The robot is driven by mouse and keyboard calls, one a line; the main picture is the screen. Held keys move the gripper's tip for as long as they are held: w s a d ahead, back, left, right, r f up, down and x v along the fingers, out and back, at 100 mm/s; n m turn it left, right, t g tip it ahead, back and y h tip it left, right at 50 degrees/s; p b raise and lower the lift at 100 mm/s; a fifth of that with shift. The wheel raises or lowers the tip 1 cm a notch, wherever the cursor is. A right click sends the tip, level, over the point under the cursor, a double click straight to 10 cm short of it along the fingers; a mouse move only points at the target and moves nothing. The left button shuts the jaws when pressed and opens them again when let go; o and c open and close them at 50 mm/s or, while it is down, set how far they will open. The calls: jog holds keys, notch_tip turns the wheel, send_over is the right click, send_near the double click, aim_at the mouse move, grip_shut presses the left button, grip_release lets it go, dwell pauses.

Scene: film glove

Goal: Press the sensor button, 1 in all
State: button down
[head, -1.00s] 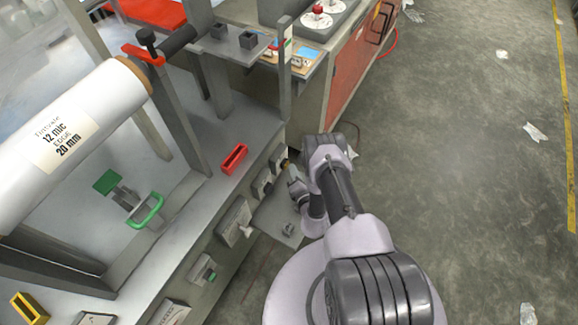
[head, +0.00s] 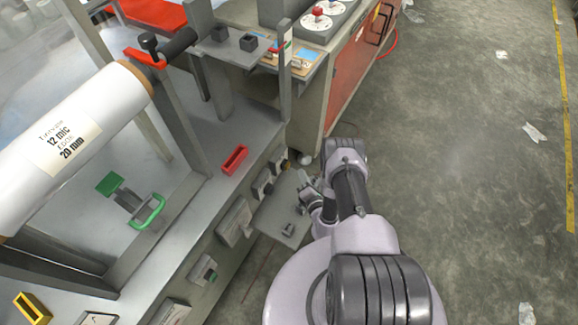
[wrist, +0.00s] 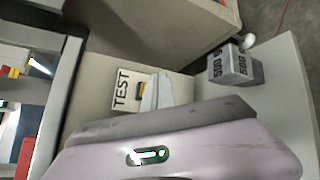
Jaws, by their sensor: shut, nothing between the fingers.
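A plate marked TEST (wrist: 123,88) shows in the wrist view, with a small orange-yellow part (wrist: 139,90) beside the lettering that may be the sensor button. My gripper (wrist: 160,88) is shut and empty; its pale fingers appear just right of that part and partly cover it. I cannot tell whether they touch it. In the head view my gripper (head: 305,179) is low beside the machine's front, right of its small control boxes (head: 262,184). The button is too small to make out surely there.
A grey block with dark lettering (wrist: 232,66) stands to the right in the wrist view. A grey shelf (head: 272,222) juts out below my gripper. A large film roll (head: 70,140) and red tray (head: 235,160) are on the machine. Floor at right is mostly clear.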

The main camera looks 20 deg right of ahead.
jog(key=shift+s+d, duration=0.85)
jog(key=shift+s, duration=0.25)
